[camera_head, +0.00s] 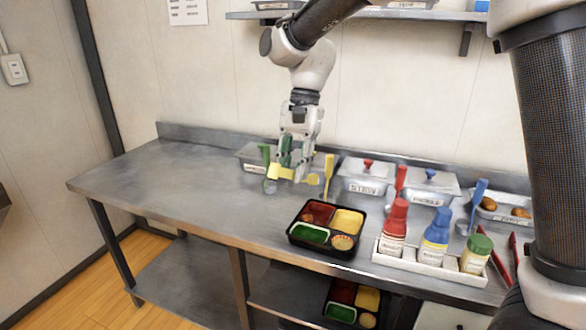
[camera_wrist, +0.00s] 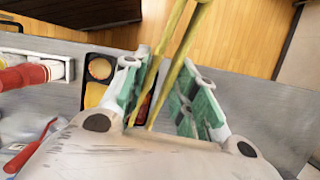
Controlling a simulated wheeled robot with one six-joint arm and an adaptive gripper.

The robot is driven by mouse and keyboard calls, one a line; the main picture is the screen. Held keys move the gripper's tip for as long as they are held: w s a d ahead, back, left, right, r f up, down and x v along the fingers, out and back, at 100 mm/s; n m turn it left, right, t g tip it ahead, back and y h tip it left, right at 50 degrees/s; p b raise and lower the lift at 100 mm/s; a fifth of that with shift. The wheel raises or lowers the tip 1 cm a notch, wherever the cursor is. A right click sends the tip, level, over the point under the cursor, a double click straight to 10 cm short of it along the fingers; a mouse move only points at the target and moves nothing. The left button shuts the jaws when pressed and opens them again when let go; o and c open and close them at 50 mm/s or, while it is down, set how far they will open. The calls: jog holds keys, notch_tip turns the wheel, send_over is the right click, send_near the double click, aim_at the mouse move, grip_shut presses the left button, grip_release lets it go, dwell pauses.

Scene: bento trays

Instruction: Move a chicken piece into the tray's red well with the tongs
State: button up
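My gripper (camera_head: 299,165) hangs above the back of the steel counter, left of the bento tray, with its green-padded fingers around the yellow tongs (camera_head: 283,173). The tong tips seem empty, but this is hard to tell. The black bento tray (camera_head: 297,241) has a red well (camera_head: 321,209), a yellow well, a green well and a small round item. A small brownish patch shows in the red well; I cannot tell what it is. Brown pieces, possibly chicken (camera_head: 489,204), lie in a metal pan at far right.
A white caddy (camera_head: 425,262) with red, blue and green-capped bottles stands right of the tray. Lidded metal containers (camera_head: 367,176) line the back, with upright coloured utensils among them. Red tongs (camera_head: 497,264) lie at far right. The left counter is clear. A second tray sits on the lower shelf.

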notch_tip(320, 180, up, 8)
dwell(0.5)
